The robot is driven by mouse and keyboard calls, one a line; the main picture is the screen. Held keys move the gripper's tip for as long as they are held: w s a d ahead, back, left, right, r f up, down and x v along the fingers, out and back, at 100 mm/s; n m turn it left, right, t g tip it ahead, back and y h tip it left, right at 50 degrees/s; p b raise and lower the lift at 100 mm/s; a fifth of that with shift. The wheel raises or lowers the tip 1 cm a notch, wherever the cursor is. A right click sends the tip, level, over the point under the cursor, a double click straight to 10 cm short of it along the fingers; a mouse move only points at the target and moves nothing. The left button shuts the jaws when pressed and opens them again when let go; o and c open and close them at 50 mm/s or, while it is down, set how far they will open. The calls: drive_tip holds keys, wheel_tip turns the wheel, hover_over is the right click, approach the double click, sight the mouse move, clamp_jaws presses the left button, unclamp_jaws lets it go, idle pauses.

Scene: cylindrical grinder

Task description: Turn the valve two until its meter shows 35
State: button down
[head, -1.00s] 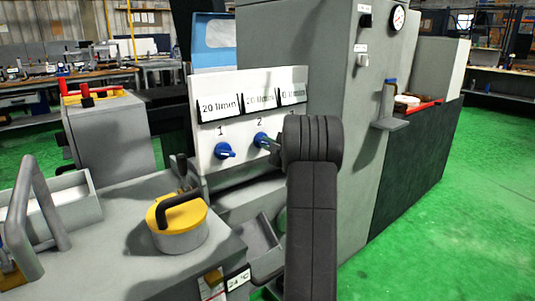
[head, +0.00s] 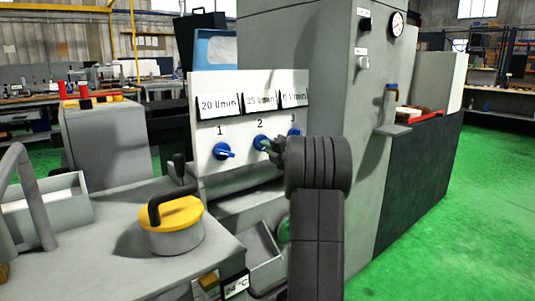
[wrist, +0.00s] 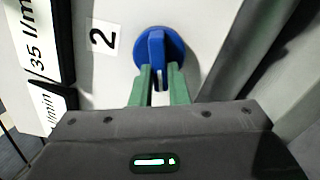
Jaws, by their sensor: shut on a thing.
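Valve two is a blue round knob (head: 261,142) with a raised grip bar, on a white panel (head: 208,165) under the number 2. It also shows in the wrist view (wrist: 174,46), close in front of my gripper. The green fingers of my gripper (wrist: 160,79) are shut on the grip bar, one on each side. In the head view my gripper (head: 269,146) reaches the knob from the right, and my arm covers part of the panel. The meter above valve two (head: 260,102) reads 35 l/min, and "35 l/m" also shows in the wrist view (wrist: 36,58).
Valve one (head: 222,151) is to the left, under a meter (head: 218,104) reading 20 l/min. Valve three (head: 294,133) is close to the right of my gripper. A yellow-lidded pot (head: 176,226) stands on the grey surface in front. Green floor is clear at the right.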

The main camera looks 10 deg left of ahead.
drive_tip(key=shift+f+n, duration=0.15)
drive_tip(key=shift+n, duration=0.15)
idle(0.4)
drive_tip(key=c, duration=1.4)
unclamp_jaws()
drive_tip(key=p+v, duration=0.2)
drive_tip(key=v, duration=1.2)
drive_tip(key=shift+a, duration=0.15)
drive_tip(key=b+x, duration=0.2)
drive_tip(key=x, duration=1.1)
drive_tip(key=shift+w+a, duration=0.25)
drive_tip(key=shift+w, duration=0.05)
